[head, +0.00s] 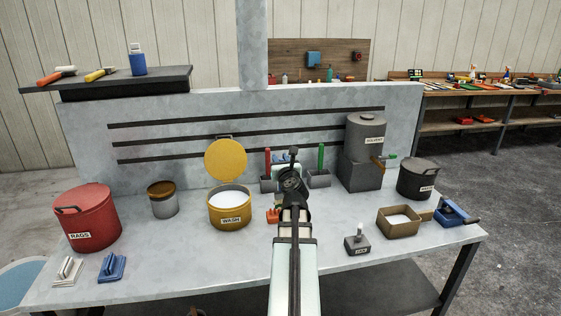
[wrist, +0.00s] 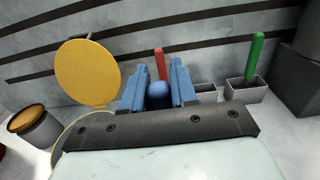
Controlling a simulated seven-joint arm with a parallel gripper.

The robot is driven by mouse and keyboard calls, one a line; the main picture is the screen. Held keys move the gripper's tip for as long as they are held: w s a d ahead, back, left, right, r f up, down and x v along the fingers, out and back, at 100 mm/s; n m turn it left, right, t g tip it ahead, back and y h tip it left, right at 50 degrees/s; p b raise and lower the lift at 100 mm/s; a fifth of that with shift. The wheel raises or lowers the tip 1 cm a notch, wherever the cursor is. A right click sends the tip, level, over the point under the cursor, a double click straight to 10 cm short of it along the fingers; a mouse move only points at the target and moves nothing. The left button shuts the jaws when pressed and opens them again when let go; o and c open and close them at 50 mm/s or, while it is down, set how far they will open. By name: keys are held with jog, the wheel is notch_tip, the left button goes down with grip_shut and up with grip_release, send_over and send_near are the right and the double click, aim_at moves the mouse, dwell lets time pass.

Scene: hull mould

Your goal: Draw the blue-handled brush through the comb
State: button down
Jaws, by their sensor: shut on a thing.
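My gripper (head: 286,160) is at the middle of the bench, near its back wall. In the wrist view, its two blue fingers (wrist: 158,88) stand on either side of a rounded blue handle (wrist: 158,96) and are shut on it. This is the blue-handled brush; its bristles are hidden. In the head view my arm covers most of this spot. A red handle (head: 267,161) and a green handle (head: 320,156) stand upright in grey holders on either side. I cannot make out the comb for certain; a small orange piece (head: 273,215) beside my arm is partly hidden.
An open WASH tub (head: 230,220) with its yellow lid (head: 226,160) upright stands left of my arm. A grey SOLVENT container (head: 366,133) stands on a block to the right. A small dark block (head: 357,245) and a tan box (head: 398,228) are at front right. The front left centre is clear.

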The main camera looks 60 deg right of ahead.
jog(key=shift+x, duration=0.9)
jog(key=shift+a+f, duration=0.1)
jog(key=shift+v, duration=1)
jog(key=shift+x, duration=1.1)
jog(key=shift+s, duration=0.1)
jog(key=shift+v, duration=1.05)
